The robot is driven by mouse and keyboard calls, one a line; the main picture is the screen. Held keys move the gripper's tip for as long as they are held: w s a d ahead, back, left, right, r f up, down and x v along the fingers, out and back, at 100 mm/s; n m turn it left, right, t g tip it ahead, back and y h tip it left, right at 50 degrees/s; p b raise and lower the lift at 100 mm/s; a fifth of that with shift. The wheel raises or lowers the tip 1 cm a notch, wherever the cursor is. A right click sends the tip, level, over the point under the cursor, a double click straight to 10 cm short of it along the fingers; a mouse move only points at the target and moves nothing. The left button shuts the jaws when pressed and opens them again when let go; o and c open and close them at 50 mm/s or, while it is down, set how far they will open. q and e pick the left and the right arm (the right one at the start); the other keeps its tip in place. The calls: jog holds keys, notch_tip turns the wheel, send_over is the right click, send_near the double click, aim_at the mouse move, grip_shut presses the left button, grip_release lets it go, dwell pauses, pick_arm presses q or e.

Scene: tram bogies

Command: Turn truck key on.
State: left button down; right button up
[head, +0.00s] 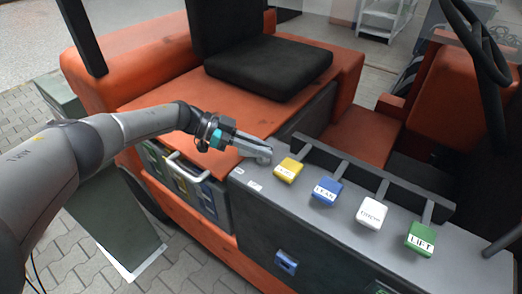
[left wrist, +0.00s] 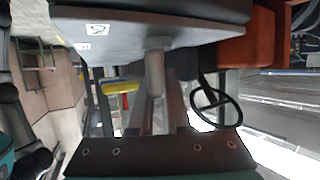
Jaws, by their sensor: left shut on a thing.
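The truck key (head: 265,156) is a small grey knob at the left end of the grey control console (head: 250,205). In the left wrist view the key (left wrist: 155,68) shows as a pale grey stem rising from the console face. My left gripper (head: 258,148) reaches in from the left and is shut on the key; its fingertips hide part of it. The fingers also show in the left wrist view (left wrist: 157,100), on both sides of the stem. Whether the key is turned cannot be told. My right gripper is in neither view.
Right of the key stand lever handles: yellow (head: 288,170), blue (head: 326,191), white (head: 372,213) and green (head: 420,238). A black seat (head: 268,68) sits behind on the orange truck body. The steering wheel (head: 475,40) is at the upper right.

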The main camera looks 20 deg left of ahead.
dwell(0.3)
pick_arm(q)
jog(key=c, duration=0.9)
grip_release()
jog(key=b+v, duration=0.1)
jog(key=v, duration=1.4)
jog(key=shift+s+a+b, duration=0.1)
jog(key=shift+a+b, duration=0.05)
jog(key=shift+b, duration=0.2)
